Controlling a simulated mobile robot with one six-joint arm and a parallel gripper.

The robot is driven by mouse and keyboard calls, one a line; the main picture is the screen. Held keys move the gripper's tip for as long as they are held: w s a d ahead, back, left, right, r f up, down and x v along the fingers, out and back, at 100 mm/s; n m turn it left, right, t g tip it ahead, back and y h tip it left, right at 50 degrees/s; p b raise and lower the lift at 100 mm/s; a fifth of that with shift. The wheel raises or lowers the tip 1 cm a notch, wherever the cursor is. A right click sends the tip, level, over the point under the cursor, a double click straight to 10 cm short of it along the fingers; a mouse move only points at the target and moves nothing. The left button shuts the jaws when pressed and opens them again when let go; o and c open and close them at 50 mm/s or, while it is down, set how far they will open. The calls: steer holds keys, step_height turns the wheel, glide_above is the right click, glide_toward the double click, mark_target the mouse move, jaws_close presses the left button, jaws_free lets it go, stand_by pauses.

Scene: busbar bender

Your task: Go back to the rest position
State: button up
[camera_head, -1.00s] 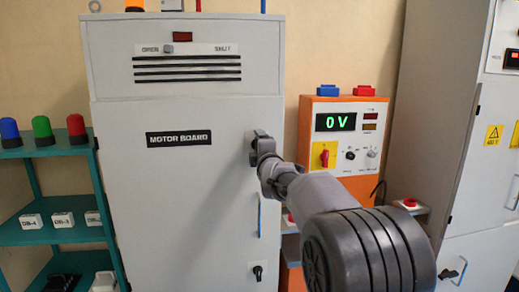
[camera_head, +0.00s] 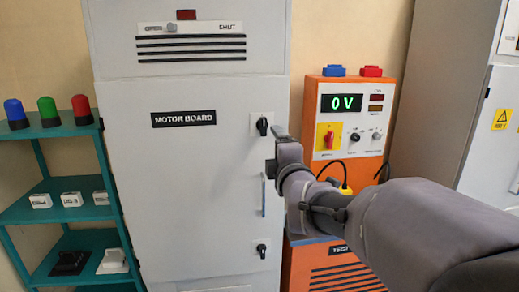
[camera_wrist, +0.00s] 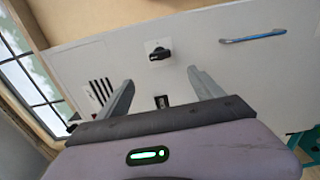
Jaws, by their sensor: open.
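My gripper (camera_head: 277,152) is just right of and below the upper black rotary knob (camera_head: 262,126) on the motor board cabinet (camera_head: 205,190) in the head view. In the wrist view my gripper (camera_wrist: 160,80) has its two grey fingers spread apart with nothing between them. The upper knob (camera_wrist: 160,53) shows beyond the fingertips, apart from them. My arm reaches in from the lower right.
The cabinet door has a blue handle (camera_head: 263,198) and a lower black knob (camera_head: 262,250). An orange supply unit reading 0 V (camera_head: 342,103) stands close on the right. A green shelf (camera_head: 62,215) with lamps and blocks is at left.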

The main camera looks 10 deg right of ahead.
steer(key=s+a+f+m+g, duration=0.1)
steer(key=s+f+m+g, duration=0.3)
steer(key=s, duration=0.8)
steer(key=s+a+f+m+g+y, duration=0.1)
steer(key=s+f+m+g, duration=0.3)
steer(key=s+f+m, duration=0.4)
steer(key=s+a+f+m+g+y, duration=0.1)
steer(key=s+f+m+g, duration=0.3)
steer(key=s+m, duration=0.6)
steer(key=s+a+f, duration=0.1)
steer(key=s+f, duration=0.1)
steer(key=s, duration=0.3)
steer(key=shift+s+a+f+m, duration=0.2)
steer(key=shift+s+f+m, duration=0.1)
steer(key=shift+s, duration=0.1)
steer(key=shift+r, duration=0.1)
